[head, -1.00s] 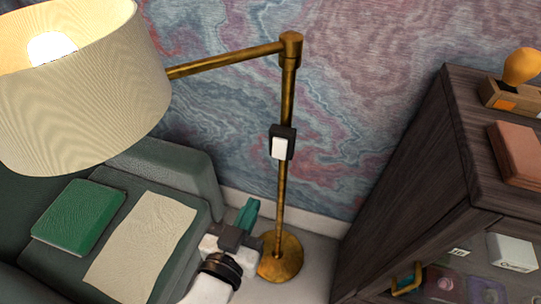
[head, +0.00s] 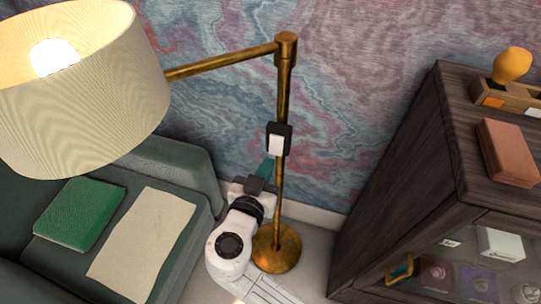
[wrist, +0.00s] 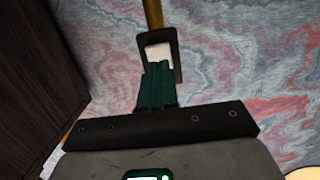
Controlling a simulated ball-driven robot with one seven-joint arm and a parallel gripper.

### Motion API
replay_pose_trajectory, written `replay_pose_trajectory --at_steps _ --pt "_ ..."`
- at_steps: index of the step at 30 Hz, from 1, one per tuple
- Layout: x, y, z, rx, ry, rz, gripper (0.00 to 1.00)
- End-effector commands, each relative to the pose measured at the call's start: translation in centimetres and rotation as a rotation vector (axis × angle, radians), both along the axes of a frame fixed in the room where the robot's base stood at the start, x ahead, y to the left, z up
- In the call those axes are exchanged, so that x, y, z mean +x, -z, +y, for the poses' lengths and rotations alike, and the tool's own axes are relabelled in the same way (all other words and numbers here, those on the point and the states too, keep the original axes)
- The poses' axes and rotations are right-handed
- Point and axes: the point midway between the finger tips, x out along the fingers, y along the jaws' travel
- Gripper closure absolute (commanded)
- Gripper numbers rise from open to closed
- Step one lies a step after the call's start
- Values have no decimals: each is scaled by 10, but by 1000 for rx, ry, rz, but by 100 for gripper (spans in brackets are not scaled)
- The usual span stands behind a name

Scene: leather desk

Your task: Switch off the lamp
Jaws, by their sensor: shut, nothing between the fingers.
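The floor lamp has a brass pole (head: 283,95) on a round base (head: 277,250) and a cream shade (head: 85,95). Its bulb (head: 54,57) glows. A black switch box with a white rocker (head: 276,145) is fixed to the pole; the rocker also shows in the wrist view (wrist: 158,53). My gripper (head: 266,166), with teal fingers, is shut and empty, just below and left of the switch in the head view. In the wrist view the fingertips (wrist: 157,68) overlap the rocker's lower edge. I cannot tell whether they touch it.
A green sofa (head: 180,165) with a green book (head: 80,214) and a cream cloth (head: 143,245) stands at left. A dark wooden cabinet (head: 405,175) stands at right. The patterned wall (head: 350,80) is close behind the pole.

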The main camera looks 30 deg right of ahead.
Motion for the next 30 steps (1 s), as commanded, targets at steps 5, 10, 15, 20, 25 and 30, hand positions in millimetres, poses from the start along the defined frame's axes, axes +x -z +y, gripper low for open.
replay_pose_trajectory --at_steps 5,10,15,20,25,30 --pt "16 2 -16 -1 1 1 100" --pt "22 4 -21 -1 0 1 100" --pt "22 5 -22 -1 -1 1 100" --pt "22 5 -22 -1 -1 0 100" --pt "23 10 -23 -11 -1 -12 100" --pt "26 15 -26 -40 -1 -42 100"
